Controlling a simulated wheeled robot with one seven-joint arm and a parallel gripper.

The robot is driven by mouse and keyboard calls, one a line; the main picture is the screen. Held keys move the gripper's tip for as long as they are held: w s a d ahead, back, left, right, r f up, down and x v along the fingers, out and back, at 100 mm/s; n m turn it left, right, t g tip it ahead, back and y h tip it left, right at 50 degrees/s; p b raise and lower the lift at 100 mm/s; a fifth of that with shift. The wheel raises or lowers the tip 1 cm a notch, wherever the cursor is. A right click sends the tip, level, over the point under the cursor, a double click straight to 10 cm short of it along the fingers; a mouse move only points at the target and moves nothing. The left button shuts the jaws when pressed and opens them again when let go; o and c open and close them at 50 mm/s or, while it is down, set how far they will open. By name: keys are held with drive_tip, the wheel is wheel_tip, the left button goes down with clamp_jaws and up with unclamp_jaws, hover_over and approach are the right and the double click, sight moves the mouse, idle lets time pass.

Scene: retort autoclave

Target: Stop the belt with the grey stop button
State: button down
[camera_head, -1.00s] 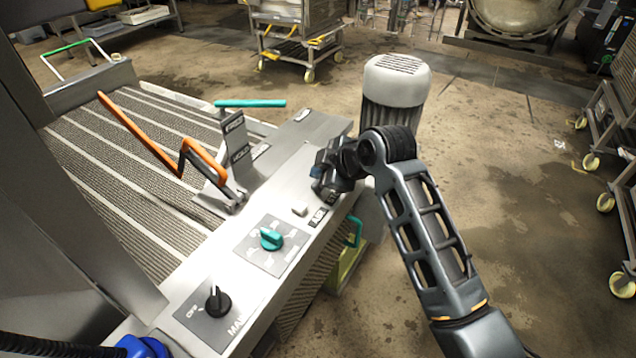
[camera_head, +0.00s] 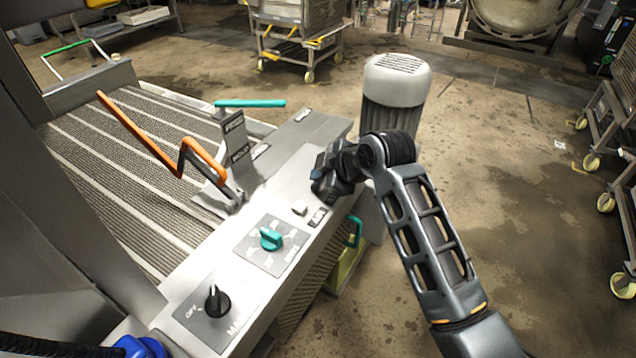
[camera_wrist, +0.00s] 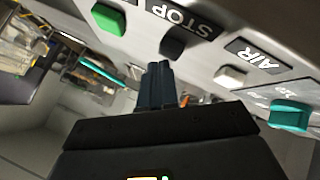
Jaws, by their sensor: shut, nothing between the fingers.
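The dark grey stop button (camera_wrist: 173,44) sits by a STOP label (camera_wrist: 181,18) on the metal panel in the wrist view. In the head view it is hidden behind my gripper (camera_head: 322,184), which is low over the panel's far end. In the wrist view my gripper (camera_wrist: 159,68) is shut and empty, its fingertips just below the stop button in the picture. I cannot tell whether they touch it.
A green button (camera_wrist: 107,18) and a pale button (camera_wrist: 230,76) flank the stop button. A teal knob (camera_head: 271,239) and a black knob (camera_head: 216,301) are nearer on the panel (camera_head: 250,218). An orange lever (camera_head: 140,135) crosses the belt (camera_head: 105,205). A motor (camera_head: 395,85) stands behind my arm.

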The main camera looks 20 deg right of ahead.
drive_tip(key=shift+f, duration=0.5)
idle(0.3)
drive_tip(key=shift+r, duration=0.1)
drive_tip(key=shift+r+p, duration=0.6)
drive_tip(key=shift+r, duration=0.3)
wheel_tip(320, 180, up, 5)
drive_tip(key=p, duration=0.4)
drive_tip(key=shift+s, duration=0.1)
idle(0.9)
